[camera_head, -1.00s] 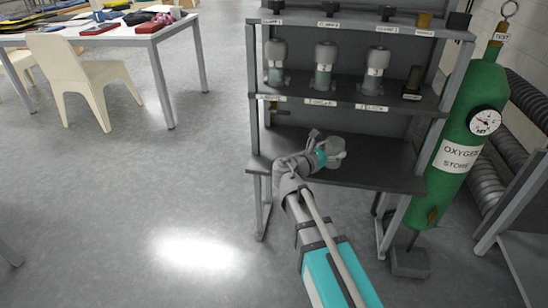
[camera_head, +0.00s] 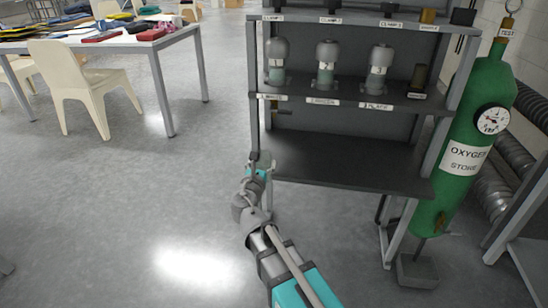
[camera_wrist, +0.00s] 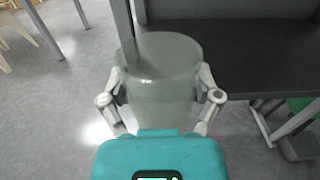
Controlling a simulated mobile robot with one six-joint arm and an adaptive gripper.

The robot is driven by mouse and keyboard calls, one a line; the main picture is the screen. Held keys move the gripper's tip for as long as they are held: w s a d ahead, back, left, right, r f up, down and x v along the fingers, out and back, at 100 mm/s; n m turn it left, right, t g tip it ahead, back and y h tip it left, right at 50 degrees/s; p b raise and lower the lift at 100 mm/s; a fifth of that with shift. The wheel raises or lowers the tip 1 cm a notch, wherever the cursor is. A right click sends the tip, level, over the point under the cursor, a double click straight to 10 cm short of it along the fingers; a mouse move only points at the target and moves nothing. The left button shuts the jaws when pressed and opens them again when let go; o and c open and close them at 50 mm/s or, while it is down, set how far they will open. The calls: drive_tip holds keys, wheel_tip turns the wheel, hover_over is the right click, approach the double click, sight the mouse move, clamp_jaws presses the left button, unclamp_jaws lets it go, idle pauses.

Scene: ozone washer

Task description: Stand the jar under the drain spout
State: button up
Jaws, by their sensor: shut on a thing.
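My gripper (camera_wrist: 160,82) is shut on a translucent grey-green jar (camera_wrist: 158,62), with one finger on each side of it in the wrist view. The jar appears roughly upright, its wide round top toward the camera. In the head view my gripper (camera_head: 262,168) is at the front left corner of the rack's lower shelf (camera_head: 345,163), beside the left post. The jar is small and partly hidden there; I cannot tell whether it touches the rack. A small brownish fitting (camera_head: 284,109) shows under the middle shelf at the left; I cannot tell if it is the drain spout.
The middle shelf (camera_head: 345,97) carries several capped bottles (camera_head: 327,66). The lower shelf is bare. A green oxygen cylinder (camera_head: 468,145) stands right of the rack. A table (camera_head: 120,50) and a cream chair (camera_head: 80,85) stand at the back left. The floor left of the rack is clear.

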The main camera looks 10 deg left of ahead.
drive_tip(key=w, duration=1.8)
drive_tip(key=shift+f+b, duration=1.75)
drive_tip(key=shift+b, duration=0.05)
drive_tip(key=shift+f, duration=0.2)
drive_tip(key=o, duration=1)
drive_tip(key=shift+r, duration=0.1)
drive_tip(key=shift+o, duration=0.2)
drive_tip(key=shift+r, duration=0.2)
